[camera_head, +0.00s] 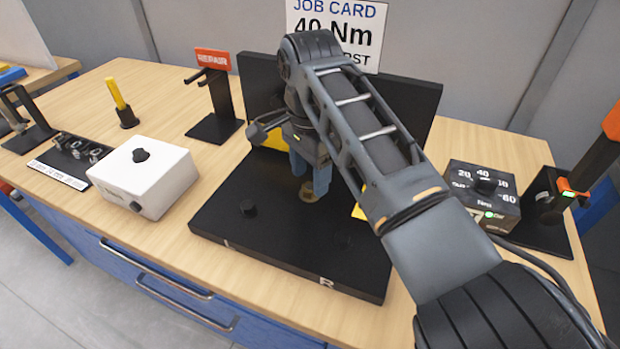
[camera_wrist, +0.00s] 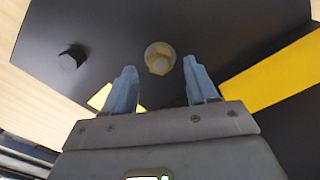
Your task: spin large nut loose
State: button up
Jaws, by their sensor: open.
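The large nut is a brass-coloured hex piece (camera_wrist: 159,59) on the black plate, and it shows in the wrist view just beyond and between my fingertips. In the head view a tan bit of it (camera_head: 308,193) shows below my fingers, mostly hidden by them. My gripper (camera_head: 310,178) points down over the black plate (camera_head: 270,262). In the wrist view its two blue fingers (camera_wrist: 160,80) are apart with nothing between them, one to each side of the nut. I cannot tell the exact height of the fingertips above the plate.
A black knob (camera_head: 248,208) stands on the plate left of my gripper. A white box (camera_head: 145,176) and a dark dial box (camera_head: 484,193) flank the plate. A black stand with a red sign (camera_head: 213,95) is behind left. A job card (camera_head: 337,30) reads 40 Nm.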

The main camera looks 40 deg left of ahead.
aim_at(310, 190)
jog(key=shift+f, duration=1.2)
jog(key=c, duration=1.1)
jog(key=shift+o, duration=0.2)
jog(key=shift+n, duration=0.3)
